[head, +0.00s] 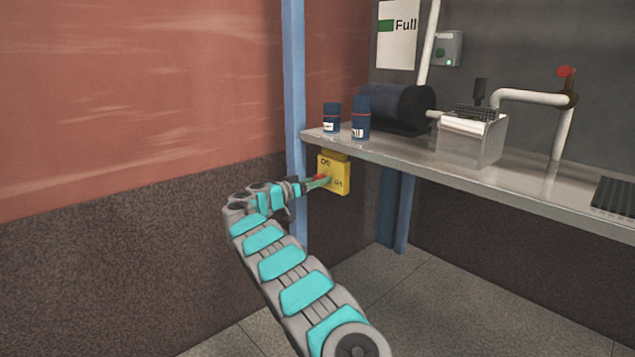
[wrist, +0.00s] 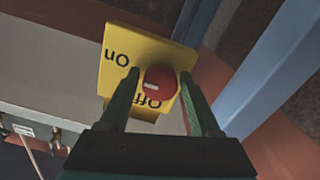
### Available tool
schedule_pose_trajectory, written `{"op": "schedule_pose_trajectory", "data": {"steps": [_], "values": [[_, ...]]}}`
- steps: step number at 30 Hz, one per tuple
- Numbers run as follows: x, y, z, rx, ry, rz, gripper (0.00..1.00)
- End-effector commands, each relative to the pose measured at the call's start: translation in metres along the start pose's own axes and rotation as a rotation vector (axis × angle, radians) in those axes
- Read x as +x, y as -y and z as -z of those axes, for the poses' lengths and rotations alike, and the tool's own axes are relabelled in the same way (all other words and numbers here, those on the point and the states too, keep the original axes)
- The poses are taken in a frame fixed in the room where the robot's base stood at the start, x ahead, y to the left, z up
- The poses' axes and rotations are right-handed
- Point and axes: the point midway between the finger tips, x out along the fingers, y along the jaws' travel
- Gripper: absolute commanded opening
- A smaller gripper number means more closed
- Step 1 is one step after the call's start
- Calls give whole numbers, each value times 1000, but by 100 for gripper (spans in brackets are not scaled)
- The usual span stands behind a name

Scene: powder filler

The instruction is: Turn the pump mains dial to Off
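The pump mains switch is a yellow box (head: 335,173) mounted under the left end of the metal counter in the head view. In the wrist view the yellow box (wrist: 150,45) shows upside down, with "On" and "Off" lettering. Its red dial (wrist: 160,82) has a small white mark, which appears near the dial's left-middle. My gripper (wrist: 161,78) has its two green fingers apart, one on each side of the dial. I cannot tell whether the fingers touch it. In the head view my gripper (head: 318,182) reaches the box's front and hides part of it.
The metal counter (head: 440,160) juts out above the box. Two blue canisters (head: 361,118) (head: 331,118) and a dark cylindrical machine (head: 396,106) stand on it. A blue post (head: 294,90) rises just left of the box. The floor (head: 430,300) below is clear.

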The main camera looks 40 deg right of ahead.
Motion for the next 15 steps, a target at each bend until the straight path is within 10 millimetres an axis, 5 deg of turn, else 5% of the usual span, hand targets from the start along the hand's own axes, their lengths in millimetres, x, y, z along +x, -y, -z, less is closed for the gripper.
{"op": "schedule_pose_trajectory", "data": {"steps": [15], "values": [[0,0,0,0,0,0,4]]}}
